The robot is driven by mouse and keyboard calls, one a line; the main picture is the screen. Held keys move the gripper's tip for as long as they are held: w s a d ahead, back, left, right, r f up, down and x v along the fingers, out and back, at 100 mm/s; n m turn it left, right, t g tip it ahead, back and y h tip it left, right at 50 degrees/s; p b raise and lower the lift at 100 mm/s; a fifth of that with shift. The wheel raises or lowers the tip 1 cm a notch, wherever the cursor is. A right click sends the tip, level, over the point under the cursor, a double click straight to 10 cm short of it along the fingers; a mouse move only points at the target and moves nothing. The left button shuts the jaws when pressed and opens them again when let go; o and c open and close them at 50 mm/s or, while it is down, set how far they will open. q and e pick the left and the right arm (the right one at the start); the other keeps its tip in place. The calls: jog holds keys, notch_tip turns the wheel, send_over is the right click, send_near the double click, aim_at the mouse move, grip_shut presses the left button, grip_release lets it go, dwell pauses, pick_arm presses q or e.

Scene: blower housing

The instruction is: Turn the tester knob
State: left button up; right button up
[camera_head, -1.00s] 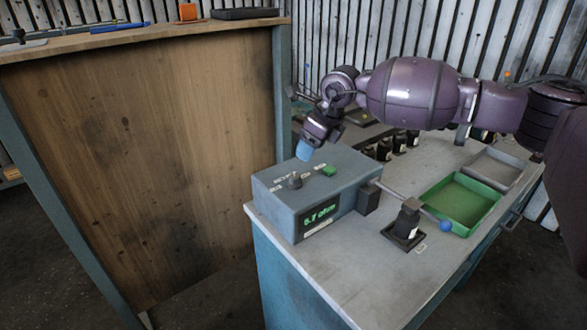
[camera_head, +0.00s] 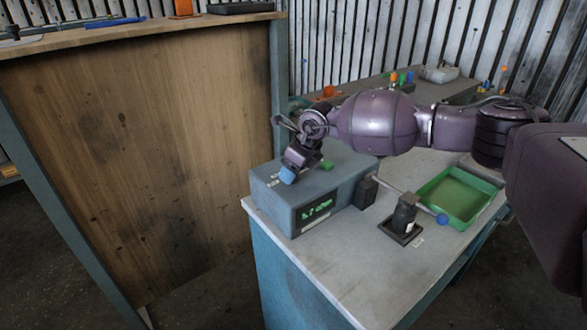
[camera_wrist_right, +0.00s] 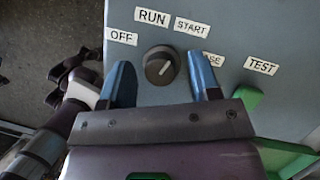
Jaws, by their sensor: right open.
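The tester (camera_head: 320,190) is a blue-grey box with a lit green display on its front, standing on the table's near left corner. Its round dark knob (camera_wrist_right: 161,65) shows in the right wrist view, with a white pointer mark toward its lower right. Labels OFF, RUN, START and a partly covered one ring the knob. My right gripper (camera_wrist_right: 165,83) is open, its blue fingertips on either side of the knob; I cannot tell whether they touch it. In the head view the right gripper (camera_head: 288,175) hides the knob. My left gripper is not in view.
A wooden panel (camera_head: 150,150) rises at left.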

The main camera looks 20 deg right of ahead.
jog(key=shift+c, duration=0.3)
jog(key=c, duration=0.9)
jog(key=shift+o, duration=0.2)
jog(key=shift+r+m+t+h+p, duration=0.15)
jog(key=shift+m+t+h+p, duration=0.15)
jog(key=shift+m+p, duration=0.6)
jog(key=shift+m+h, duration=0.3)
jog(key=shift+m, duration=0.6)
jog(key=shift+a+m+t+h, duration=0.1)
jog(key=shift+m+t+h, duration=0.2)
jog(key=shift+m, duration=0.6)
jog(key=shift+m+h, duration=0.4)
jog(key=shift+m, duration=0.6)
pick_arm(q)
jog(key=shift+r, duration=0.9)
pick_arm(e)
jog(key=shift+m, duration=0.6)
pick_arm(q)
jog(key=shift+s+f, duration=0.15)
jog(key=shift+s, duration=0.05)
pick_arm(e)
jog(key=shift+h, duration=0.3)
